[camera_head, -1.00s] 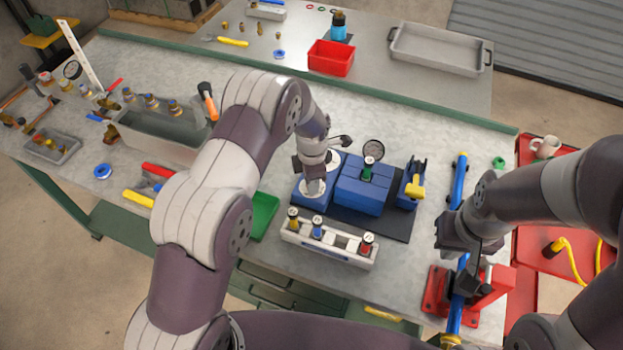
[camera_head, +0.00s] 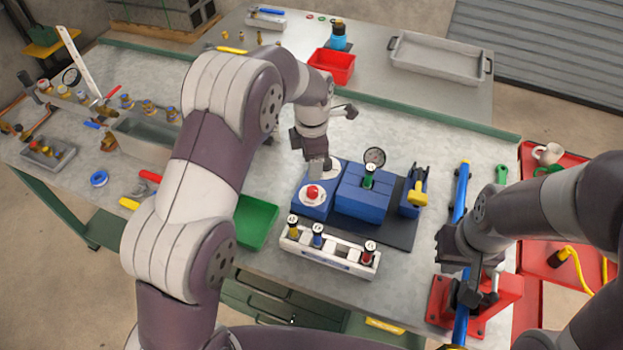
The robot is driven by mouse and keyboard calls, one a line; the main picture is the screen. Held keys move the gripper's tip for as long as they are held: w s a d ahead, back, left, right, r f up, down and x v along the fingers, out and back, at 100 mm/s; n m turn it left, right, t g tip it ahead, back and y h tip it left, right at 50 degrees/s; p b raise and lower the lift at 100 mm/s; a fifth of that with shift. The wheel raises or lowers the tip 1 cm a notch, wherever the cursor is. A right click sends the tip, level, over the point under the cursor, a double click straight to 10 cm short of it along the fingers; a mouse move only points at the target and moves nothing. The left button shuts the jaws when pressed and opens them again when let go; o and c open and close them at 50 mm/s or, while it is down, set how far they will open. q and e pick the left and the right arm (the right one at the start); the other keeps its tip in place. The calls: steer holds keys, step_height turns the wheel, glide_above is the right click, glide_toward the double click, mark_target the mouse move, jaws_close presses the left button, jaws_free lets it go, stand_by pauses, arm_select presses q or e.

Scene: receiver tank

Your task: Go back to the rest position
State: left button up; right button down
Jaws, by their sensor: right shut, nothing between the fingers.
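My left arm reaches in from the left. Its gripper (camera_head: 318,167) points down just above and behind the left blue block (camera_head: 311,205), which has a red knob (camera_head: 312,192) on a pale disc. Whether its fingers are open is unclear. My right gripper (camera_head: 470,283) is low at the right, close over the blue pipe (camera_head: 461,190) and the red vise (camera_head: 440,306). It is shut and holds nothing. Its fingertips are hard to make out against the dark vise parts.
A larger blue block (camera_head: 362,198) with a gauge (camera_head: 374,157) stands beside the left one on a dark mat. In front are a white rack (camera_head: 330,255) with several capped pieces and a green tray (camera_head: 256,222). A red cart (camera_head: 538,250) stands right.

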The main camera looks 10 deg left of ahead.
arm_select(q)
steer(key=shift+r, duration=0.95)
